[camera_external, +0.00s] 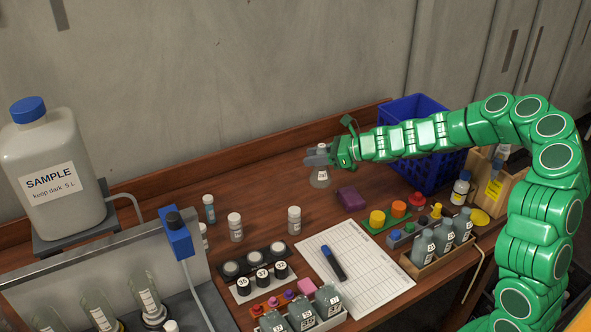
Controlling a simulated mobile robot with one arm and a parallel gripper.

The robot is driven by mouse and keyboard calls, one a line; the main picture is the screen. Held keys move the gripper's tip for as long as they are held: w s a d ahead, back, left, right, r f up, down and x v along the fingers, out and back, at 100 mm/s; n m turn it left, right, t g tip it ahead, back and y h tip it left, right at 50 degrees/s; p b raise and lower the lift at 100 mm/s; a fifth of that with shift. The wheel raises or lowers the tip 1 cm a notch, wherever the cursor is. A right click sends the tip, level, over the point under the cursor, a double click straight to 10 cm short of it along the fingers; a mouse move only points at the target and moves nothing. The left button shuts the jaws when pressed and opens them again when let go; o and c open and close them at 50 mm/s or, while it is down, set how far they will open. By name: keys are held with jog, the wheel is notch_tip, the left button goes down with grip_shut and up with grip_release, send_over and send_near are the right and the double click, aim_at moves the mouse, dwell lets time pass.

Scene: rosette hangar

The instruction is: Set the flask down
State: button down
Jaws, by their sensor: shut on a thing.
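A small clear flask (320,179) with a white label hangs below my gripper (320,158). My gripper is at the end of the green arm, over the back middle of the wooden bench. The grey fingers are shut on the flask near its neck. The flask looks upright. I cannot tell whether its base touches the bench top (265,190) or is a little above it.
A purple block (351,198) lies right of the flask. White-capped vials (294,220) stand in front and to the left. A paper sheet (375,270) with a blue marker (333,263) lies nearer. A blue crate (428,175) is behind the arm. Bench left of the flask is clear.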

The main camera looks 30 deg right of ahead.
jog(key=d, duration=0.3)
jog(key=shift+s, duration=0.15)
jog(key=shift+d, duration=0.1)
jog(key=shift+w+a+f, duration=0.2)
jog(key=shift+w+f, duration=1.95)
jog(key=shift+w, duration=0.15)
jog(key=shift+w+a+f, duration=0.25)
jog(key=shift+w+f, duration=1.9)
jog(key=shift+w, duration=0.15)
jog(key=shift+w+a+f, duration=0.2)
jog(key=shift+w+f, duration=1.95)
jog(key=shift+w, duration=0.15)
jog(key=shift+f+m, duration=0.1)
jog(key=shift+m, duration=0.2)
jog(key=c, duration=0.8)
grip_release()
jog(key=shift+o, duration=0.2)
